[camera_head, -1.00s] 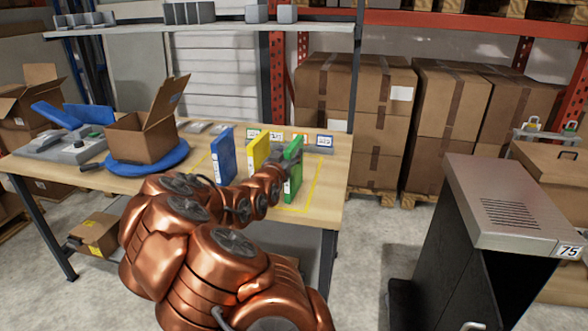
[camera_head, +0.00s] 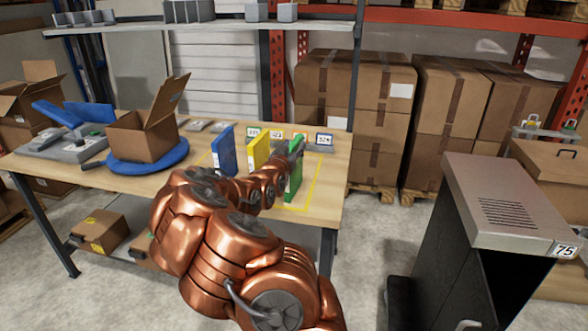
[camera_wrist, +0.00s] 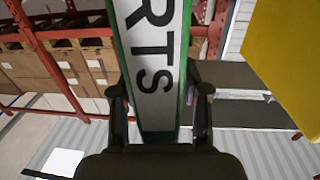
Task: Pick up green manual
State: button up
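The green manual (camera_head: 296,184) stands upright on the table near its right end, partly covered by my arm. In the wrist view its white spine label (camera_wrist: 156,60) with large letters fills the middle. My gripper (camera_wrist: 160,95) points at the spine with one finger on each side of it. The left finger is very near or against the manual's edge. A narrow gap shows beside the right finger, so the fingers look open around it. In the head view my gripper (camera_head: 292,158) is at the manual, and its fingertips are hard to make out.
A yellow manual (camera_head: 257,151) and a blue manual (camera_head: 222,153) stand to the left. The yellow one also shows close on the right in the wrist view (camera_wrist: 285,50). Small numbered holders (camera_head: 325,140) stand behind. A grey cabinet (camera_head: 500,210) stands to the right.

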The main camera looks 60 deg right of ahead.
grip_shut()
jog(key=shift+r, duration=0.1)
dwell(0.7)
